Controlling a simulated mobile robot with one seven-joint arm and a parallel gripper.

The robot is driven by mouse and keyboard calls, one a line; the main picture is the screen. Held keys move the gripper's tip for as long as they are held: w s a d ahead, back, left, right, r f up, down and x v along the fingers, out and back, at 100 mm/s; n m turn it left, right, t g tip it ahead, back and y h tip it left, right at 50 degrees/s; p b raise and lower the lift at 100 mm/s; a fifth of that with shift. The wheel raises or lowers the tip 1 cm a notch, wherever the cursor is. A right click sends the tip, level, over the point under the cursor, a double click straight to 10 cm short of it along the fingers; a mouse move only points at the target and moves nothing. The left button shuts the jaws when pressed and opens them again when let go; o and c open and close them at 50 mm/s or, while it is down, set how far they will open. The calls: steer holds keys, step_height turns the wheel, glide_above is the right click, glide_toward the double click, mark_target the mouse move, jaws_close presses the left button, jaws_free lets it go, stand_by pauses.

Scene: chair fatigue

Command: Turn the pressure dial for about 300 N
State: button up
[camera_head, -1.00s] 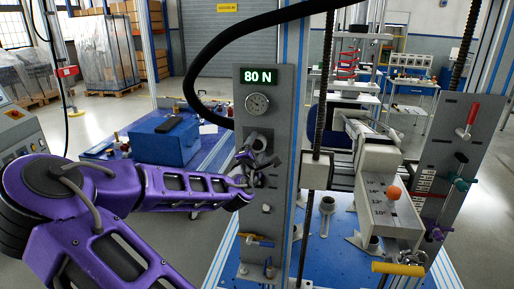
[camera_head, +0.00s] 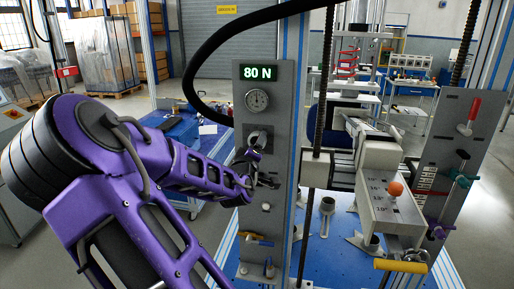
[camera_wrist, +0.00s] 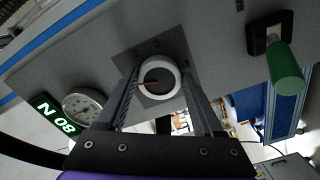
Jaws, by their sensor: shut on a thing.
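The grey panel (camera_head: 282,190) carries a green digital display (camera_head: 258,73) reading 80 N, with a round gauge (camera_head: 257,101) below it. In the wrist view, the pressure dial (camera_wrist: 160,78) is a white ring with a dark face and a red mark. My gripper (camera_wrist: 160,86) has one finger on each side of the dial and is shut on it. The display also shows in the wrist view (camera_wrist: 52,114).
A black hose (camera_head: 200,62) arches across the panel's upper left. A green handle (camera_wrist: 285,72) sticks out from the panel in the wrist view. The test rig with an orange knob (camera_head: 394,188) stands to the right.

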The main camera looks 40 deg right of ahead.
steer(key=shift+m, duration=1.1)
steer(key=o, duration=1.4)
steer(key=shift+a+f+b, duration=0.1)
steer(key=shift+b, duration=0.2)
